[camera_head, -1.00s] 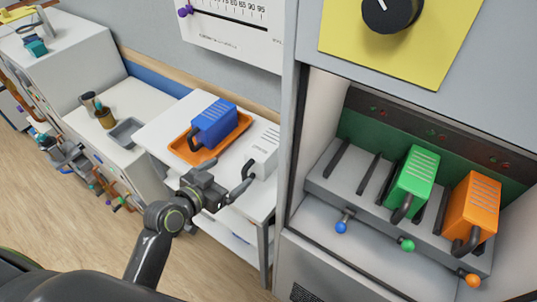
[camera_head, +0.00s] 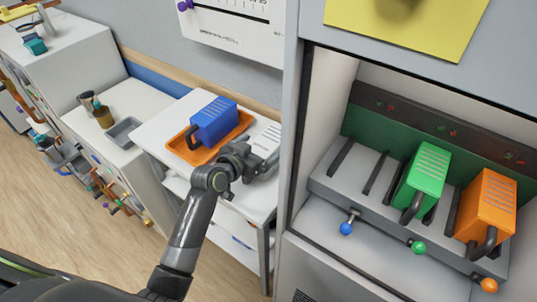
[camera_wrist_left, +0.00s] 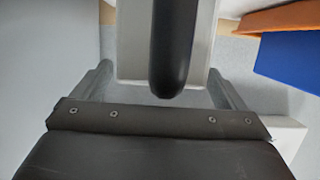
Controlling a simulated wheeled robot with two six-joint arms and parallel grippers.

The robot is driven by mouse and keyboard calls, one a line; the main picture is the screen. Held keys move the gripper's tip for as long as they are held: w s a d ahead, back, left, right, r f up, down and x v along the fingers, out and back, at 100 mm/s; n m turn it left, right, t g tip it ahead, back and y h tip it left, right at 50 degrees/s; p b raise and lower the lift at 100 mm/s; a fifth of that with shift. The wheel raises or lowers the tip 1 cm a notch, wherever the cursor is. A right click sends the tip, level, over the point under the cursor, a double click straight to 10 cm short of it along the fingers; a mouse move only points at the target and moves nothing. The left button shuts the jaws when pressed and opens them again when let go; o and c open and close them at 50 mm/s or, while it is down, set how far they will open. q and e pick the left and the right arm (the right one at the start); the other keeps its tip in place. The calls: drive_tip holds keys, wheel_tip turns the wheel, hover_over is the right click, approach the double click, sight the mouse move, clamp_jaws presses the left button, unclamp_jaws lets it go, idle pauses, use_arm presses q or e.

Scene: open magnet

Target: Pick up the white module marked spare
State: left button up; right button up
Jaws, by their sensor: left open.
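The white module (camera_head: 268,138) stands on the white table beside the orange tray, and my left gripper (camera_head: 264,165) partly hides it in the head view. Any marking on it is too small or hidden to read. In the left wrist view the white module (camera_wrist_left: 130,42) is straight ahead, with its black handle (camera_wrist_left: 172,50) pointing towards me. My left gripper (camera_wrist_left: 160,80) is open, with one finger on each side of the handle and the module's near end. I cannot tell whether the fingers touch it. My right gripper is not in view.
A blue module (camera_head: 213,122) sits in the orange tray (camera_head: 179,146), close to the left gripper. The cabinet on the right holds a green module (camera_head: 428,172) and an orange module (camera_head: 489,205) in a slotted rack. The cabinet's edge (camera_head: 291,150) is near the white module.

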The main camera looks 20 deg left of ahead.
use_arm(q)
drive_tip(key=shift+w+f, duration=0.1)
drive_tip(key=shift+w, duration=0.1)
drive_tip(key=shift+s, duration=0.15)
drive_tip(key=shift+c, duration=0.8)
drive_tip(key=c, duration=1.6)
